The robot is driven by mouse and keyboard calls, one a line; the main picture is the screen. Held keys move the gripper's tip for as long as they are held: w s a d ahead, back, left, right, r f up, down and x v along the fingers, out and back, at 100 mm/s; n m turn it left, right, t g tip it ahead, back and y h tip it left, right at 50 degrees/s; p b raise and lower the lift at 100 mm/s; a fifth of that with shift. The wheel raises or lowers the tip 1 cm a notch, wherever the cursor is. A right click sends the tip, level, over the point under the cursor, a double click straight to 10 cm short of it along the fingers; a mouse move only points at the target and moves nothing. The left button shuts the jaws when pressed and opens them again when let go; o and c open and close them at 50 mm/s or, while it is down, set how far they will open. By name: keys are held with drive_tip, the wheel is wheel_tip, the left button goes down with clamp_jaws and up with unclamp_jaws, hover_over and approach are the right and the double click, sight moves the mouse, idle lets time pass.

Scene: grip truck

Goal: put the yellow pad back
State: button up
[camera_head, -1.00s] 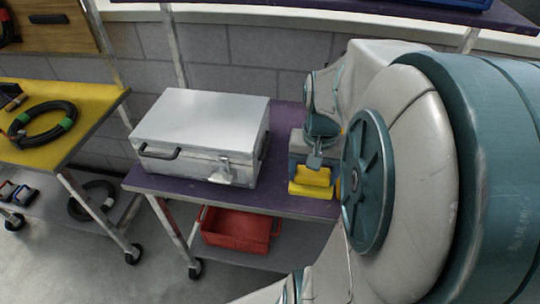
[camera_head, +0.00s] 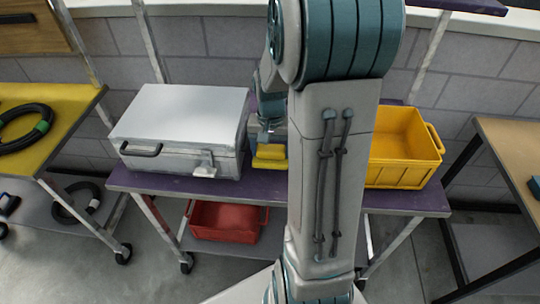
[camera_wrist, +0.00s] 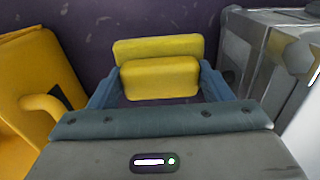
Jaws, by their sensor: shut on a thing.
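The yellow pad (camera_wrist: 160,78) sits between the two blue fingers of my gripper (camera_wrist: 160,70) in the wrist view. My gripper is shut on it, and the pad spans the gap between the fingers. A second yellow piece (camera_wrist: 150,46) shows just beyond it; whether the two touch is unclear. In the head view, my gripper (camera_head: 269,147) points down over the purple cart top, between the silver case and the yellow crate. The yellow pad (camera_head: 270,152) shows low at the fingers, close to the purple top. My arm hides part of this area.
A silver case (camera_head: 180,115) stands left of my gripper on the purple cart top (camera_head: 415,201). A yellow crate (camera_head: 398,175) stands to the right, partly behind my arm. A red bin (camera_head: 225,222) is on the lower shelf. A yellow-topped table (camera_head: 55,140) is at left.

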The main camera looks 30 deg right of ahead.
sight(271, 157)
drive_tip(key=shift+f, duration=1.8)
drive_tip(key=shift+f, duration=0.1)
drive_tip(key=shift+f, duration=0.15)
drive_tip(key=o, duration=0.9)
drive_tip(key=shift+o, duration=0.2)
drive_tip(key=shift+r, duration=0.2)
